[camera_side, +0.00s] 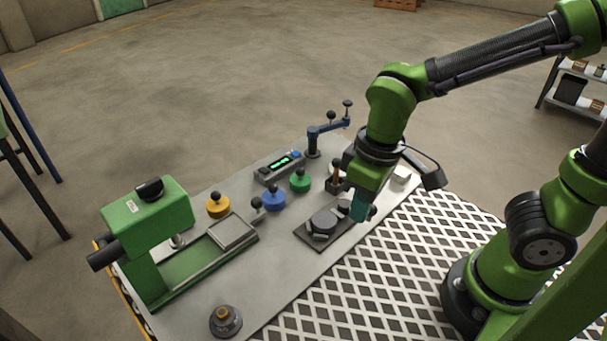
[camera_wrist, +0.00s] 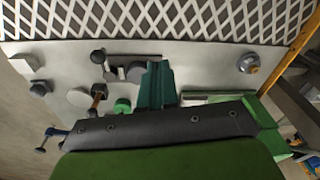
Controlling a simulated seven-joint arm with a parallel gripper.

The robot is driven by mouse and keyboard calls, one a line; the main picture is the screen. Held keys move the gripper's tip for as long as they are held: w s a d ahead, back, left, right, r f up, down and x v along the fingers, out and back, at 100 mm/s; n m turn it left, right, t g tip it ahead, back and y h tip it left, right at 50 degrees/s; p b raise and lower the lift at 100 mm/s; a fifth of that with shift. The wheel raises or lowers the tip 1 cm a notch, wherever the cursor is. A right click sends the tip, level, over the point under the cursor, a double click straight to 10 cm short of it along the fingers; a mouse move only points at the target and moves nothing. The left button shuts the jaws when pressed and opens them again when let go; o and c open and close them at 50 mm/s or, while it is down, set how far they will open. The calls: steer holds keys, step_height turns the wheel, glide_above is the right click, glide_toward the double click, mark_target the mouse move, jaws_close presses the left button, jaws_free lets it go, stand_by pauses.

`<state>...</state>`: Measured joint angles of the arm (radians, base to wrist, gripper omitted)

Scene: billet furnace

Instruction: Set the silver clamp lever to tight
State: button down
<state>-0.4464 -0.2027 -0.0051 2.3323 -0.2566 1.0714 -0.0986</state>
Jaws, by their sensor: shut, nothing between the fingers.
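A dark plate (camera_side: 309,239) with a round grey disc (camera_side: 324,222) lies on the bench, and the disc also shows in the wrist view (camera_wrist: 135,71). Beside the disc in the wrist view, a grey stem with a black knob (camera_wrist: 98,57) looks like the silver clamp lever; its setting cannot be read. My gripper (camera_side: 358,208) has teal fingers, shut and empty, low beside the plate's right end in the side view. It hides part of that end. In the wrist view the fingers (camera_wrist: 155,68) are just right of the disc; contact cannot be told.
A green machine (camera_side: 150,225) stands at the bench's left end. Yellow (camera_side: 217,206), blue (camera_side: 273,199) and green (camera_side: 300,181) knobs, a lit display (camera_side: 280,163) and a blue crank (camera_side: 328,127) line the far side. A brown-handled lever (camera_wrist: 98,98) stands near the plate.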

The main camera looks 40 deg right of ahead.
steer(key=a+f+n+h, duration=0.2)
steer(key=f+n+h, duration=0.1)
steer(key=n+h, duration=0.1)
steer(key=a+f+n+h, duration=0.2)
steer(key=f+n+h, duration=0.2)
steer(key=n+h, duration=0.1)
steer(key=s+a+f+n+h, duration=0.1)
steer(key=a+f+n+h, duration=0.1)
steer(key=n, duration=0.4)
steer(key=shift+a+f+t+h, duration=0.15)
steer(key=shift+f+h, duration=0.2)
steer(key=shift+h, duration=0.3)
steer(key=shift+d+f+t+h, duration=0.15)
steer(key=shift+f+h, duration=0.15)
steer(key=shift+h, duration=0.35)
steer(key=shift+w+a+r+n+t+h, duration=0.8)
steer(key=shift+a+n+t+h, duration=0.1)
steer(key=shift+n+h, duration=0.2)
steer(key=shift+s+d+r+h, duration=0.1)
steer(key=shift+s+r+h, duration=0.1)
steer(key=shift+r+h, duration=0.15)
steer(key=x, duration=1.4)
steer(key=shift+s+f, duration=0.1)
steer(key=shift+f, duration=0.05)
steer(key=shift+d+n, duration=0.1)
steer(key=shift+n, duration=0.2)
